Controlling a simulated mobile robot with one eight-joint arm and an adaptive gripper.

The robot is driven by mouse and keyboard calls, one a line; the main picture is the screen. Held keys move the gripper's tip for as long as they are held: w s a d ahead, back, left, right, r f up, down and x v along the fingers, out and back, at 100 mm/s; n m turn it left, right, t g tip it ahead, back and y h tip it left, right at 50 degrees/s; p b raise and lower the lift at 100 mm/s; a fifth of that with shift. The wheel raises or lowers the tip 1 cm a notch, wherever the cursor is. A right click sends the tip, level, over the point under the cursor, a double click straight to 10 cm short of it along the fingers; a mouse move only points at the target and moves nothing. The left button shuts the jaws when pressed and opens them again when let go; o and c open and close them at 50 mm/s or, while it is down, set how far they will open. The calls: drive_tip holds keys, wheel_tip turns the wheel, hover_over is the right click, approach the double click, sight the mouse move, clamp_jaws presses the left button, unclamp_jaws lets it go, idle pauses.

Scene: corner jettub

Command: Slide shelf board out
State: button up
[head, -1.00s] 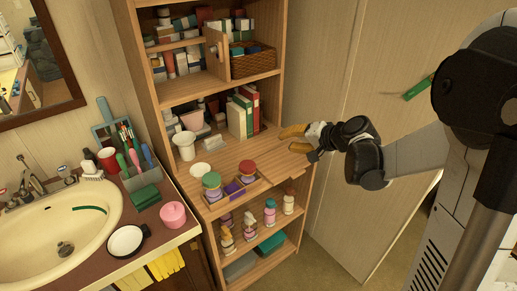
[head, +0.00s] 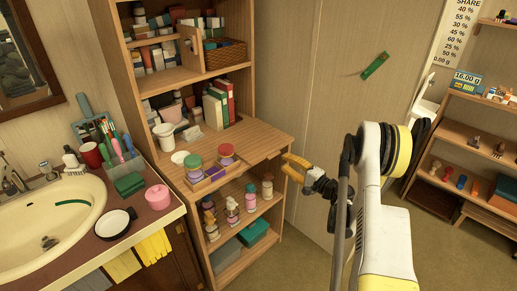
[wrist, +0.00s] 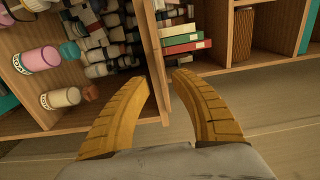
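The shelf board (head: 250,139) is a light wooden board at middle height in the tall shelf unit. It juts out past the unit's front on the right, with small jars and a divided tray on its left part. My gripper (head: 287,164) is at the board's front right edge. In the wrist view, the board (wrist: 152,45) shows edge-on, running down between the two yellow fingers of my gripper (wrist: 163,78). The fingers are apart, with a visible gap on the right side of the board. I cannot tell whether the left finger touches it.
Bottles (head: 232,208) stand on the shelf below the board. Books (head: 219,103) and cups stand at the back. A sink counter (head: 110,245) is to the left. Another shelf unit (head: 470,150) is at the far right. Open floor lies in front.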

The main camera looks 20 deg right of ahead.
sight(274, 154)
drive_tip(key=shift+x, duration=3.4)
clamp_jaws()
drive_tip(key=shift+r, duration=0.2)
drive_tip(key=shift+r, duration=0.55)
drive_tip(key=shift+s, duration=0.15)
